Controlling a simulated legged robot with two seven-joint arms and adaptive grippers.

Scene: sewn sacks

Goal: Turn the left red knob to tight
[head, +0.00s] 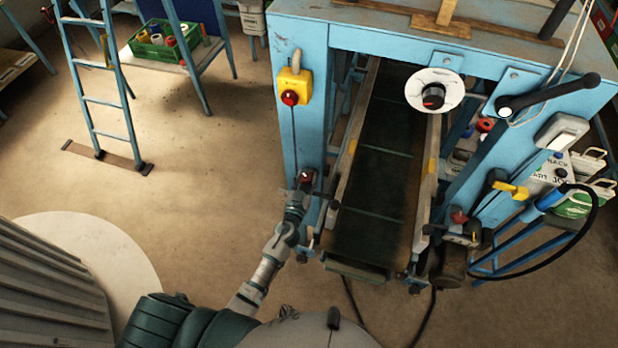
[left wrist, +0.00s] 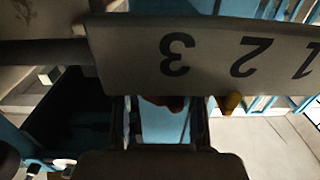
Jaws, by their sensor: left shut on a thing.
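The left red knob (head: 306,176) sits low on the blue machine's left leg, beside the conveyor. My left gripper (head: 299,190) is at this knob, its arm coming up from the lower left. In the left wrist view my two dark fingers (left wrist: 167,125) stand on either side of a red piece (left wrist: 165,102), which is mostly hidden, and are shut on it. A pale scale plate (left wrist: 200,48) with the numbers 3, 2, 1 upside down crosses that view. The knob's setting cannot be read. My right gripper is not in view.
A conveyor belt (head: 375,180) runs beside the gripper. A yellow box with a red button (head: 291,91) is above it on the leg. Another red knob (head: 459,216) is at the right. A ladder (head: 103,90) stands back left. Floor is free left of the machine.

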